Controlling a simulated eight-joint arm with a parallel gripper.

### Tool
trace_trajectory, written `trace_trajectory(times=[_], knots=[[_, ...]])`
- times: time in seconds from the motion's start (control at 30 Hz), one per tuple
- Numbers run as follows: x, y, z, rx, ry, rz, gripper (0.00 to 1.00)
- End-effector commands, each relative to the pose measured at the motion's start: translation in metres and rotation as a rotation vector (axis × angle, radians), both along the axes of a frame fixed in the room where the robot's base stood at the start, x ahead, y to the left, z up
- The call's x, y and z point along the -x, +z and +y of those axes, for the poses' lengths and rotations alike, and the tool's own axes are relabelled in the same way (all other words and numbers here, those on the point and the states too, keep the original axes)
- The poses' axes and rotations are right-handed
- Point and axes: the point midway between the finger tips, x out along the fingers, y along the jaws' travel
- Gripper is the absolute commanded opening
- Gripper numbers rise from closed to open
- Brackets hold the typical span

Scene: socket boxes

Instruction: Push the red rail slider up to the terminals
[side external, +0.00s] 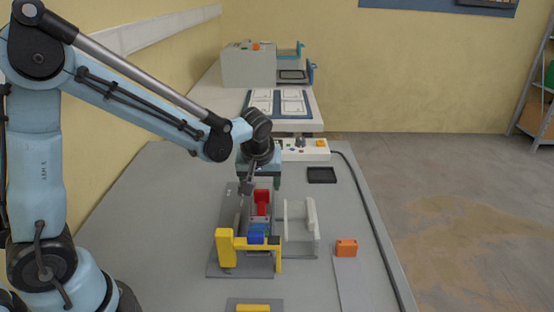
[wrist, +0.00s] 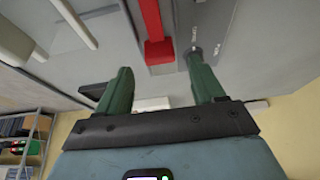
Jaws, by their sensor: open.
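The red rail slider (side external: 262,204) stands on a grey base plate, behind a blue block (side external: 257,236) and a yellow frame (side external: 227,247). I cannot tell which parts are the terminals. My gripper (side external: 260,182) points down just behind and above the red slider in the side view. In the wrist view my gripper (wrist: 159,64) has its two green fingers spread apart with nothing held. The red slider (wrist: 153,22) shows there as a long red bar ending between the fingertips. Whether a finger touches it is unclear.
A pale grey bracket (side external: 301,222) stands just right of the yellow frame. An orange block (side external: 346,248) and a black tray (side external: 321,175) are further right. A white control box (side external: 305,149) with a dark cable is at the back. The table's right side is mostly clear.

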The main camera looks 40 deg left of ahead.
Motion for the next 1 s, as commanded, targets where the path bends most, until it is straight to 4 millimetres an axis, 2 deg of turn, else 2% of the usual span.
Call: trace_trajectory(times=[0.2,0.4,0.6,1.0], knots=[[0.011,0.035,-0.011,0.000,-0.001,0.000,0.68],[0.017,0.058,-0.017,0.001,0.000,0.001,0.68],[0.020,0.067,-0.020,0.000,0.000,0.001,0.68],[0.023,0.069,-0.020,0.002,-0.019,-0.002,0.68]])
